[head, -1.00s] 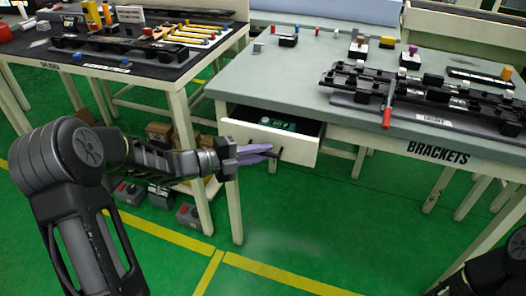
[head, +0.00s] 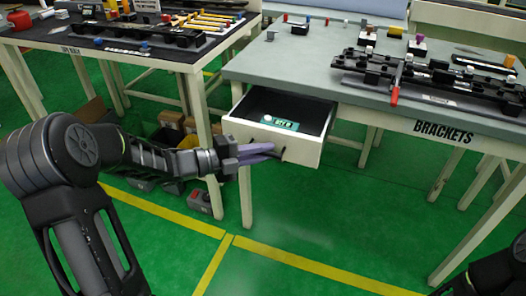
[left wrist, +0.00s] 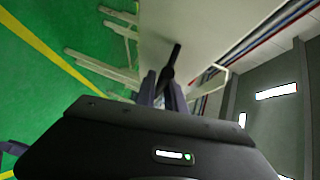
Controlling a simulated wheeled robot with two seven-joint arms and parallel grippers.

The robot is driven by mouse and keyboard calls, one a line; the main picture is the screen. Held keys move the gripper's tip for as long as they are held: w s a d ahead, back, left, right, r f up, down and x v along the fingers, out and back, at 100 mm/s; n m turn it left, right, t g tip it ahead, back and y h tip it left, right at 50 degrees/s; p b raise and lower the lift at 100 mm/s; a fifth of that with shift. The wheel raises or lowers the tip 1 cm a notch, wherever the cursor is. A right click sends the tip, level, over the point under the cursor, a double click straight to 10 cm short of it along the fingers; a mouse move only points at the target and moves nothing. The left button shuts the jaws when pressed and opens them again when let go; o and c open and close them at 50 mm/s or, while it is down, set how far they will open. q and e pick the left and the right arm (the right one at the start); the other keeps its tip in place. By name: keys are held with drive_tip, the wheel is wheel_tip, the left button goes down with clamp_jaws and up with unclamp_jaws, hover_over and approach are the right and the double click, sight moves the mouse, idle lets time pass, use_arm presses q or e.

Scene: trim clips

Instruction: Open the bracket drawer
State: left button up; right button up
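The bracket drawer (head: 312,153) is a white-fronted drawer under the left end of the grey table labelled BRACKETS. It stands well out, and its dark inside shows a green labelled item and a small white round thing. My left gripper (head: 272,151) is at the drawer front, its purple-grey fingers closed around the dark bar handle (head: 283,154). In the left wrist view the handle (left wrist: 174,58) shows between the two fingers (left wrist: 163,90), next to the pale drawer front. Part of my right arm shows at the lower right; its gripper is out of view.
The grey table (head: 290,70) carries dark trim rails (head: 430,75), a red-handled tool and small coloured clips. A dark-topped table (head: 60,38) stands to the left, with boxes (head: 170,138) beneath it. Green floor with yellow lines is clear in front of the drawer.

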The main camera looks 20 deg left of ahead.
use_arm(q)
drive_tip(key=o, duration=0.4)
drive_tip(key=shift+c, duration=0.2)
drive_tip(key=v, duration=0.7)
drive_tip(key=shift+s+a, duration=0.25)
drive_tip(key=shift+a, duration=0.05)
